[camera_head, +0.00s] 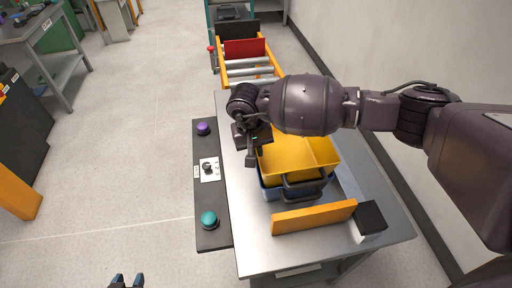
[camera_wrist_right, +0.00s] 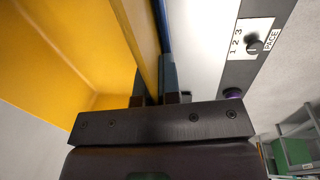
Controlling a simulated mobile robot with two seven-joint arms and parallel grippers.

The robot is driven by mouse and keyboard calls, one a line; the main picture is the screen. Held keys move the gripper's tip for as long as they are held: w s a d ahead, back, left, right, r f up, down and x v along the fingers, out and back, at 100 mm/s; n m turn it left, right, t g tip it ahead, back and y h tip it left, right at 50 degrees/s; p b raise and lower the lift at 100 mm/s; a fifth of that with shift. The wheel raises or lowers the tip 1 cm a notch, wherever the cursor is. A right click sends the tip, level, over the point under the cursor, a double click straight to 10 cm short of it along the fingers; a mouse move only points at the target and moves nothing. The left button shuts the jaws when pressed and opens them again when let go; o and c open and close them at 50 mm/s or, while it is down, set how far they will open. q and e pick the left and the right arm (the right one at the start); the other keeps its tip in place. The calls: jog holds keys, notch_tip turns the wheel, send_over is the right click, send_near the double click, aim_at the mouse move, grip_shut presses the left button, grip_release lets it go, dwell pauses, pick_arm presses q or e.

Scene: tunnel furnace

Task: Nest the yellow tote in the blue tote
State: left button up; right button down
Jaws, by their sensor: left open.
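The yellow tote (camera_head: 318,150) is over the blue tote (camera_head: 272,191) on the metal table. Blue shows below its near and left sides; I cannot tell how deep it sits inside. A dark handle (camera_head: 304,185) is at the near end. My right gripper (camera_head: 254,158) is at the left side of the totes. In the right wrist view, its closely spaced fingers (camera_wrist_right: 156,88) straddle the edge of the yellow wall (camera_wrist_right: 135,30), with a blue strip (camera_wrist_right: 161,22) beside it. My right arm hides the far part of the totes. My left gripper (camera_head: 127,281) is open and empty at the bottom edge.
An orange barrier (camera_head: 313,217) and a black block (camera_head: 370,217) stand at the table's near end. A control panel with a purple button (camera_head: 203,128), a knob (camera_head: 208,168) and a teal button (camera_head: 209,220) runs along the left. A roller conveyor (camera_head: 248,72) lies beyond.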

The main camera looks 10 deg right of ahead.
pick_arm(q)
jog(key=shift+s+f+b, duration=0.15)
jog(key=shift+f+b, duration=0.15)
jog(key=shift+f, duration=0.25)
pick_arm(e)
jog(key=shift+f, duration=0.5)
jog(key=c, duration=1.2)
grip_release()
jog(key=shift+c, duration=0.2)
pick_arm(q)
jog(key=shift+r, duration=0.1)
pick_arm(e)
jog(key=shift+r+p, duration=1)
jog(key=shift+r, duration=1.75)
pick_arm(q)
notch_tip(320, 180, up, 6)
jog(key=w+p, duration=0.1)
jog(key=p, duration=0.1)
jog(key=shift+w+t, duration=0.3)
pick_arm(e)
notch_tip(320, 180, up, 8)
jog(key=shift+f, duration=0.25)
pick_arm(q)
jog(key=shift+d, duration=0.1)
pick_arm(e)
jog(key=shift+d, duration=0.1)
